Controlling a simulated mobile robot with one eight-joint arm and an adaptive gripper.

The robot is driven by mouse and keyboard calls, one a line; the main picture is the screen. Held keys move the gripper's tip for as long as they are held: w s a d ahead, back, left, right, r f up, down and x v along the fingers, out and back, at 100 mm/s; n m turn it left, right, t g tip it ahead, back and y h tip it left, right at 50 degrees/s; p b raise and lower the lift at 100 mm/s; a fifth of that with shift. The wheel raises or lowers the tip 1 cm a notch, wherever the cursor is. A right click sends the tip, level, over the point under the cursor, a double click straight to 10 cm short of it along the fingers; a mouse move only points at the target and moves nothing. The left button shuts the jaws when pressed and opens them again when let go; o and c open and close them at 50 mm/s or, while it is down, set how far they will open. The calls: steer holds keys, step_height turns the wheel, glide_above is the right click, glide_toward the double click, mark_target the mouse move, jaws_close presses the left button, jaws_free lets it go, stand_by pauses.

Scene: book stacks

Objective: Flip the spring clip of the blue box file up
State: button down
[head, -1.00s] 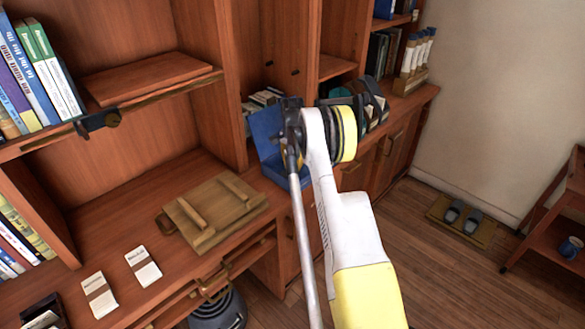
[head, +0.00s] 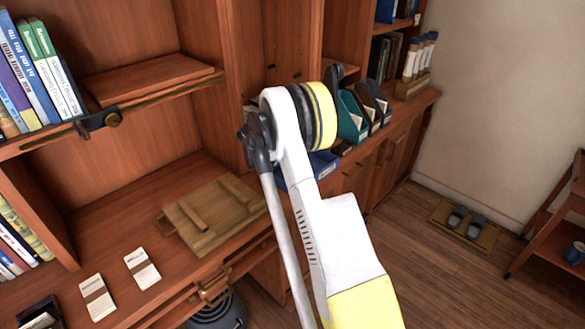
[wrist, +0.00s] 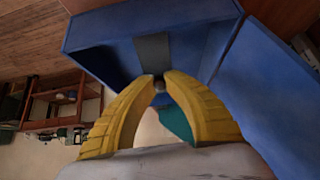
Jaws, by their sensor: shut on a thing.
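The blue box file (wrist: 95,35) fills the upper part of the wrist view and stands open, its lid (wrist: 275,85) spread to the right. A grey strip (wrist: 153,52), apparently the spring clip, runs down the inside of the box to a small dark round end (wrist: 159,83). My gripper (wrist: 159,92) has its yellow fingers closed around that round end. In the head view only part of the blue box file (head: 322,164) shows beside my arm, which hides the gripper and the clip.
A wooden board with two bars (head: 215,212) lies on the desk left of my arm. A teal file holder (head: 351,118) and other dark holders (head: 375,100) stand behind the box. Two white cards (head: 142,269) lie at the front left.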

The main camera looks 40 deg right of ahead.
steer(key=shift+s+a+r+t+h+b, duration=0.1)
steer(key=shift+a+r+h+b, duration=0.3)
steer(key=shift+h+b, duration=0.45)
steer(key=shift+a+r+t+h+b, duration=0.1)
steer(key=shift+a+r+h+b, duration=0.1)
steer(key=shift+a+h+b, duration=0.7)
steer(key=shift+s+a+r+t+h+b, duration=0.1)
steer(key=shift+a+r+h+b, duration=0.3)
steer(key=shift+h, duration=0.75)
steer(key=shift+d, duration=0.2)
steer(key=c, duration=1.4)
jaws_free()
steer(key=shift+o, duration=0.2)
steer(key=shift+a, duration=0.1)
steer(key=w+v, duration=0.1)
steer(key=v, duration=1)
steer(key=shift+s+a, duration=0.4)
steer(key=shift+s, duration=0.05)
steer(key=shift+r, duration=0.1)
